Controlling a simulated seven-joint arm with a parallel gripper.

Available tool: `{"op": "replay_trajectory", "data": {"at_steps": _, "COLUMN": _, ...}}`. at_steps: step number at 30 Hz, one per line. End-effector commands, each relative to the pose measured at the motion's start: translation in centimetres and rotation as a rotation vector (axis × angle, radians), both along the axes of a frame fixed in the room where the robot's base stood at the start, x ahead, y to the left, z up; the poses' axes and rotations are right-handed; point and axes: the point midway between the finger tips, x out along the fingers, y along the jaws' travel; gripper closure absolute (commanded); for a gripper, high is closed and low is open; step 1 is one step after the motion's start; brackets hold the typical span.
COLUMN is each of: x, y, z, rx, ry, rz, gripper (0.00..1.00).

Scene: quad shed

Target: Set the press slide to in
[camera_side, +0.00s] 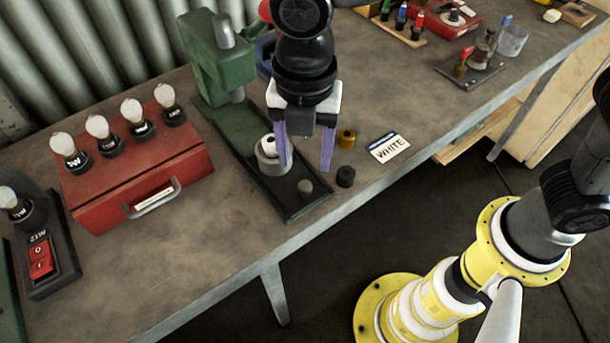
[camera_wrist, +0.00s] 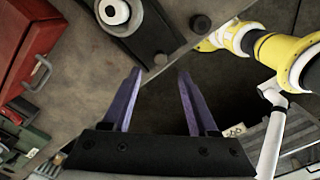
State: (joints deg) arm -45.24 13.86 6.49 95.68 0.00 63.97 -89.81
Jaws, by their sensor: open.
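The green press (camera_side: 217,65) stands near the wall, with a long dark base (camera_side: 232,135) running towards the table's front edge. A round grey cup (camera_side: 274,166) with a white part in it sits on the base, forward of the press ram and not under it. The cup also shows at the top of the wrist view (camera_wrist: 113,13). A small grey knob (camera_side: 305,187) stands at the base's front end. My gripper (camera_side: 306,166) is open and empty, pointing down above the front of the base. In the wrist view its purple fingers (camera_wrist: 159,71) straddle the area just below the knob.
A red box (camera_side: 130,175) with several bulbs stands left of the press. A black cylinder (camera_side: 346,176), a brass piece (camera_side: 346,138) and a WHITE card (camera_side: 389,148) lie right of the base. The table's front edge is close.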

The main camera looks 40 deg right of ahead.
Motion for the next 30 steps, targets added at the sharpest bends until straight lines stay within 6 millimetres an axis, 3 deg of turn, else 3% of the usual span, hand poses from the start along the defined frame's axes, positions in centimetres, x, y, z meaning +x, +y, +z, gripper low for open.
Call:
{"op": "replay_trajectory", "data": {"at_steps": 3, "x": -0.1, "y": -0.1, "z": -2.5, "rx": -0.004, "ry": 0.004, "rz": -0.001, "gripper": 0.41}}
{"op": "replay_trajectory", "data": {"at_steps": 9, "x": 0.0, "y": -0.1, "z": -5.4, "rx": -0.003, "ry": 0.003, "rz": -0.001, "gripper": 0.41}}
{"op": "replay_trajectory", "data": {"at_steps": 15, "x": 0.0, "y": 0.0, "z": -6.6, "rx": -0.001, "ry": 0.001, "rz": -0.001, "gripper": 0.41}}
{"op": "replay_trajectory", "data": {"at_steps": 23, "x": 0.0, "y": 0.0, "z": -6.7, "rx": 0.0, "ry": 0.0, "rz": -0.001, "gripper": 0.41}}
{"op": "replay_trajectory", "data": {"at_steps": 26, "x": 0.0, "y": 0.0, "z": -6.7, "rx": 0.0, "ry": 0.0, "rz": -0.001, "gripper": 0.53}}
{"op": "replay_trajectory", "data": {"at_steps": 30, "x": 0.0, "y": 0.0, "z": -6.7, "rx": 0.0, "ry": 0.0, "rz": -0.001, "gripper": 0.79}}
